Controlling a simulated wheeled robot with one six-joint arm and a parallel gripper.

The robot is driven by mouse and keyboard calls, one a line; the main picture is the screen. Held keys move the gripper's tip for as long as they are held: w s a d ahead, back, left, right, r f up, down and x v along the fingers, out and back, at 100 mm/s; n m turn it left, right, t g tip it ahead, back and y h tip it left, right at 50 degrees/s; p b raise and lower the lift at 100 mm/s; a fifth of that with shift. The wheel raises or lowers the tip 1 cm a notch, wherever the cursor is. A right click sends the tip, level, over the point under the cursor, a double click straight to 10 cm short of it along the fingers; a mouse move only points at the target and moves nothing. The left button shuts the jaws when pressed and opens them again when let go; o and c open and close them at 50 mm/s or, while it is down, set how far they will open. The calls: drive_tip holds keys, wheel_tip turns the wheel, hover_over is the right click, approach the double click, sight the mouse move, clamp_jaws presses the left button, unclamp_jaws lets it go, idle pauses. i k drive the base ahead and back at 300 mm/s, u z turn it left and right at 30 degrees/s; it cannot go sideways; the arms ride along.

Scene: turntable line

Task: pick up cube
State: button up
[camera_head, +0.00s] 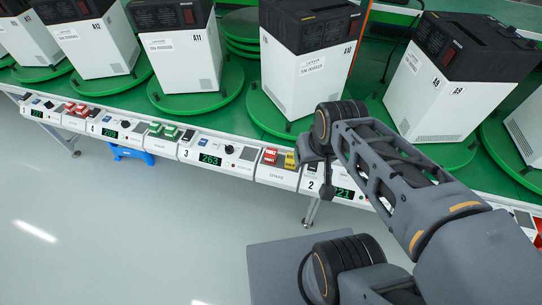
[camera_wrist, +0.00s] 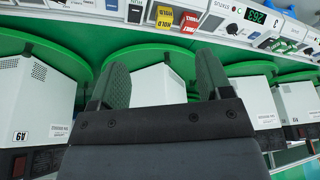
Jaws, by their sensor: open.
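No loose object is clearly a cube in either view. Small coloured blocks sit on the console strip: a yellow block (camera_head: 290,160) and a red block (camera_head: 270,156) left of my arm. In the wrist view, the yellow block marked HOLD (camera_wrist: 164,15) and a red block (camera_wrist: 190,20) lie at the top, beyond my fingertips. My gripper (camera_wrist: 161,80) is open, with a gap between its two dark fingers. A white box (camera_wrist: 158,86) shows in that gap, behind the fingers; nothing is held. In the head view, my arm hides part of the strip.
Tall white boxes with black tops, such as A10 (camera_head: 305,70), A9 (camera_head: 440,90) and A11 (camera_head: 184,62), stand on green turntables along the bench. The console strip (camera_head: 243,165) runs along the bench's front edge. The grey floor (camera_head: 150,220) in front is largely clear.

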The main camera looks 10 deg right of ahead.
sight(270, 156)
drive_tip(key=u, duration=3.4)
drive_tip(key=k, duration=0.6)
drive_tip(key=z, duration=0.65)
